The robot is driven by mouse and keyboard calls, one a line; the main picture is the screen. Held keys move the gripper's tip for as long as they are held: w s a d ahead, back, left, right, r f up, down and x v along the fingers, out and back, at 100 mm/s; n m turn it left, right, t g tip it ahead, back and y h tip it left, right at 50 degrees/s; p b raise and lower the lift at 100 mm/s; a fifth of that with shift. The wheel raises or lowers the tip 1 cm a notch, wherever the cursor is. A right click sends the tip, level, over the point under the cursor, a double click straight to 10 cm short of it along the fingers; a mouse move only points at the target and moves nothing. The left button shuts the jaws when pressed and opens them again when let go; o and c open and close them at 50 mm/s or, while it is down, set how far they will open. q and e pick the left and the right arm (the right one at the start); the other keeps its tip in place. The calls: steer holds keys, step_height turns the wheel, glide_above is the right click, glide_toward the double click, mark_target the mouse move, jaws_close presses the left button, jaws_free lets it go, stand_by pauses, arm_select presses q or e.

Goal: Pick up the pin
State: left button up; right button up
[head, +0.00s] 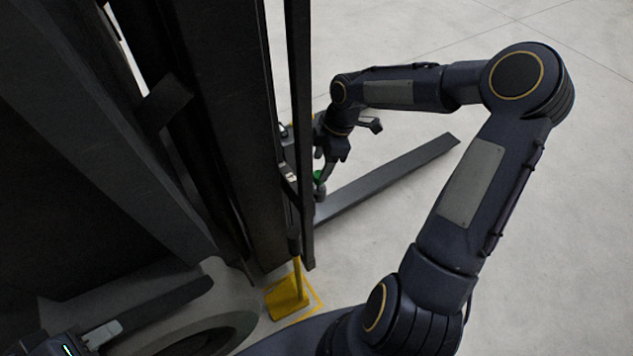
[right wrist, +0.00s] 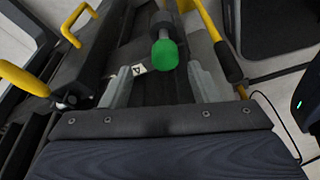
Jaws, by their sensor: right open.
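The pin's green head (right wrist: 165,54) shows in the right wrist view, with a grey shaft behind it. In the head view the green head (head: 318,176) is small, beside the dark upright posts. My right gripper (right wrist: 160,76) is open, and its two grey fingers stand on either side of the green head's line. The head appears just beyond the fingertips, with no clear contact. In the head view my right gripper (head: 326,163) is small and partly hidden at the posts. Part of my left gripper (head: 103,334) shows at the bottom left corner; its jaws are not clear.
Dark upright posts (head: 298,100) stand close to my right gripper. A long grey fork (head: 390,180) lies low over the pale floor. A yellow pedal-like part (head: 288,293) is below. Yellow bars (right wrist: 207,22) flank the pin. The floor at right is clear.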

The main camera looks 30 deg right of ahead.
mark_target(319, 173)
steer(key=x, duration=0.2)
steer(key=b+x, duration=0.1)
steer(key=x, duration=0.1)
steer(key=b+x, duration=0.1)
steer(key=x, duration=0.1)
steer(key=shift+s+f, duration=0.2)
steer(key=shift+s, duration=0.1)
steer(key=shift+r, duration=0.1)
steer(key=c, duration=1.1)
steer(key=shift+o, duration=0.2)
steer(key=shift+r, duration=0.1)
